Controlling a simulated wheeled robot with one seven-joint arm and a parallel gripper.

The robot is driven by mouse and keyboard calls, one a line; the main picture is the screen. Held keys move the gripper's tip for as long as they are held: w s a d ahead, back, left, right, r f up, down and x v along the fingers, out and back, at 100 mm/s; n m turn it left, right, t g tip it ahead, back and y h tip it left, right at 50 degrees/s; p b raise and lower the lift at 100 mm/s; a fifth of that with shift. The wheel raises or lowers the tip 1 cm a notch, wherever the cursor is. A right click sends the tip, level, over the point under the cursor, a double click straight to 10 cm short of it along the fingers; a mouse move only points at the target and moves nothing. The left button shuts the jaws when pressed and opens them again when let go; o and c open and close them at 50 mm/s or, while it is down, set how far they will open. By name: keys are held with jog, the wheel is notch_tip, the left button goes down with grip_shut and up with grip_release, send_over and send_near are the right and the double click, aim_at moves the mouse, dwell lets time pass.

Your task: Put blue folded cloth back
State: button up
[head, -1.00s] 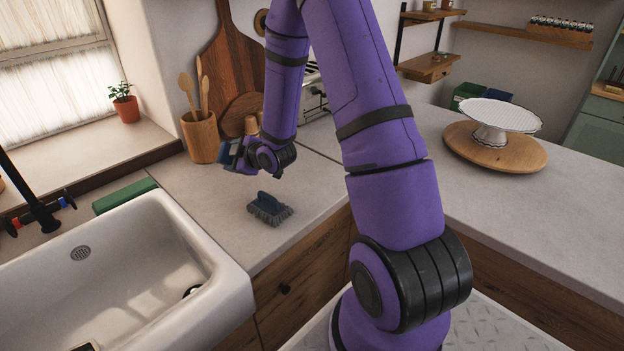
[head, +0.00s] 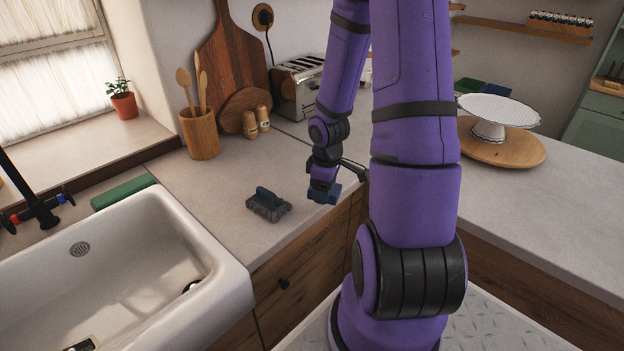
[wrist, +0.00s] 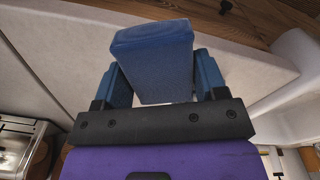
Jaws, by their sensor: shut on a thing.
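The blue folded cloth (wrist: 152,62) shows in the wrist view as a thick block between the two blue fingers. My gripper (wrist: 158,80) is shut on it, and the cloth sticks out past the fingertips. In the head view my gripper (head: 324,192) hangs over the front edge of the counter, right of the brush. There the blue of the fingers and the cloth is too small to tell apart.
A white sink (head: 215,265) is at left. Green (head: 467,88) and blue (head: 498,91) items sit behind the cake stand (head: 498,108). Utensil pot (head: 199,135), shakers (head: 256,121) and toaster (head: 296,92) stand behind.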

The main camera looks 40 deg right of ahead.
jog(key=shift+s+d+r+g, duration=0.15)
jog(key=shift+s+g, duration=0.15)
jog(key=shift+s, duration=0.55)
jog(key=w+d, duration=0.2)
jog(key=w, duration=0.2)
jog(key=w+d+f, duration=0.1)
jog(key=w+d, duration=0.1)
jog(key=w, duration=0.3)
jog(key=w+d, duration=0.3)
jog(key=w, duration=0.1)
jog(key=shift+w+f, duration=0.25)
jog(key=shift+f, duration=0.05)
jog(key=shift+w+d+f, duration=0.1)
jog(key=shift+w+f, duration=0.1)
jog(key=shift+f, duration=1.55)
jog(key=shift+f, duration=0.1)
jog(key=o, duration=0.9)
jog(key=shift+c, duration=0.2)
